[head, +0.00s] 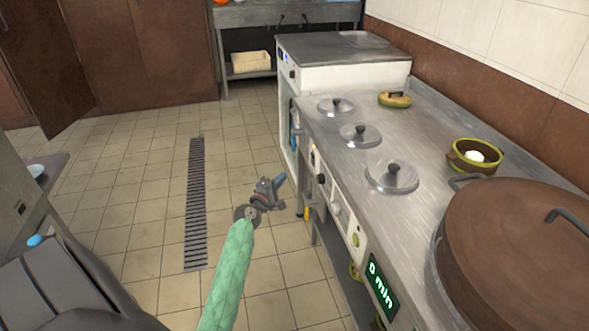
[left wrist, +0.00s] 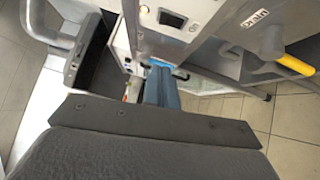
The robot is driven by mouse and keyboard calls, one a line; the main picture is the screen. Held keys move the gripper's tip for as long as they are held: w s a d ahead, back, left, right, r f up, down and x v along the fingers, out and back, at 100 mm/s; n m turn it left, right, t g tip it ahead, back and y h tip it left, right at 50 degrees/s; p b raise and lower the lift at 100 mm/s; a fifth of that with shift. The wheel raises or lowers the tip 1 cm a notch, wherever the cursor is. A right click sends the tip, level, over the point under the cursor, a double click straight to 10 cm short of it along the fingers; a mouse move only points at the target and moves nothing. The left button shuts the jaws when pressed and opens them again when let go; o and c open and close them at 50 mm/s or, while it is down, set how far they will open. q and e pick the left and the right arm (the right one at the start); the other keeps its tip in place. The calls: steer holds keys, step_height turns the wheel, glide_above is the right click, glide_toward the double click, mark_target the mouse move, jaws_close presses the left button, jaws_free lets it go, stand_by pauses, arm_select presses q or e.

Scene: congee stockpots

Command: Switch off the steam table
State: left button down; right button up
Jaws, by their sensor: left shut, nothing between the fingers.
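The steam table is the long steel counter (head: 432,128) on the right, with several round lids on top. Its front panel carries a dark knob (head: 322,178), a pale knob (head: 337,208) and a further small control (head: 355,239). My left gripper (head: 281,180) is shut and empty, left of the panel and apart from the knobs. My right gripper is out of view.
A yellow-handled drain valve (left wrist: 290,62) sticks out at the right of the left wrist view. A large brown-lidded pot (head: 520,245) and a green pot (head: 476,158) stand on the counter. The tiled floor (head: 130,210) left of it is clear, with a drain grate (head: 196,205).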

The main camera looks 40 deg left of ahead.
arm_select(q)
glide_toward(312, 159)
steer(key=w+a, duration=0.4)
steer(key=a, duration=0.1)
steer(key=shift+w+d+r+p, duration=0.25)
steer(key=shift+w+d, duration=0.35)
steer(key=shift+w, duration=0.25)
steer(key=shift+w+d+r+p, duration=0.15)
steer(key=shift+w+d+r, duration=0.05)
steer(key=shift+w+d, duration=0.55)
steer(key=shift+w+r, duration=0.15)
steer(key=shift+w, duration=0.05)
